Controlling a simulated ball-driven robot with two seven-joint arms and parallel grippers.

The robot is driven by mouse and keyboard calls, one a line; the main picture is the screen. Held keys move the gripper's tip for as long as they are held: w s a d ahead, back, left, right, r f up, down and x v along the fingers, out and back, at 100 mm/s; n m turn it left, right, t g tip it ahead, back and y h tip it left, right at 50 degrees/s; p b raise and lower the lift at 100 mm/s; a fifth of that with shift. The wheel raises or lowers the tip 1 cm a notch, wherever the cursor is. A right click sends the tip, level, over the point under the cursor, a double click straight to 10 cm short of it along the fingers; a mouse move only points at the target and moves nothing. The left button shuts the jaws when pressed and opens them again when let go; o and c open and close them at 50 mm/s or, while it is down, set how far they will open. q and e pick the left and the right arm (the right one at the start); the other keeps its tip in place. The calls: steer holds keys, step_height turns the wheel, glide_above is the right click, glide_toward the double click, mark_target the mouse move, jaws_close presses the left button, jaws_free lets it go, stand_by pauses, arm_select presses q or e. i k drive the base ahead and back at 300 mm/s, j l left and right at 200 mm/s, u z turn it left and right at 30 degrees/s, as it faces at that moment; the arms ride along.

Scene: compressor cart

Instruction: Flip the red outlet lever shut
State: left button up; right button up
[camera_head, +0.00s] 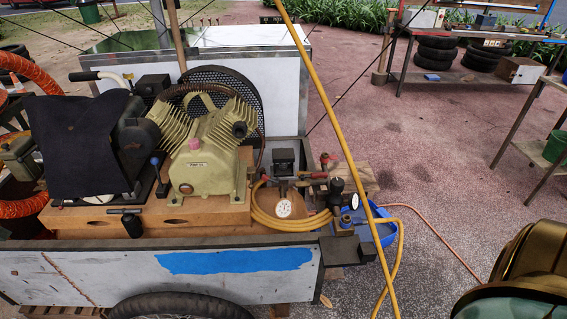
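The compressor (207,150) has a pale green finned pump on a wooden base on the cart. Small red handles show right of it, among the fittings at the cart's right end. One red handle (325,158) stands up at the back, and a red lever-like piece (314,175) lies roughly level just in front. They are too small to tell which is the outlet lever or how it is turned. A round white gauge (284,208) sits in front of them, by a coiled yellow hose (290,222). Neither of my grippers is in view.
A yellow hose (345,150) runs diagonally down in front of the cart's right end. A black-knobbed fitting (337,187) stands beside the gauge. A blue tub (384,234) sits behind the corner. Paving to the right is open, with a workbench (480,35) farther back.

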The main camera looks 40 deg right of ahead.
mark_target(317, 175)
steer(key=z, duration=1.4)
steer(key=i+j+z, duration=0.1)
steer(key=i, duration=0.2)
steer(key=i+j, duration=0.2)
steer(key=i, duration=0.15)
steer(key=z, duration=0.05)
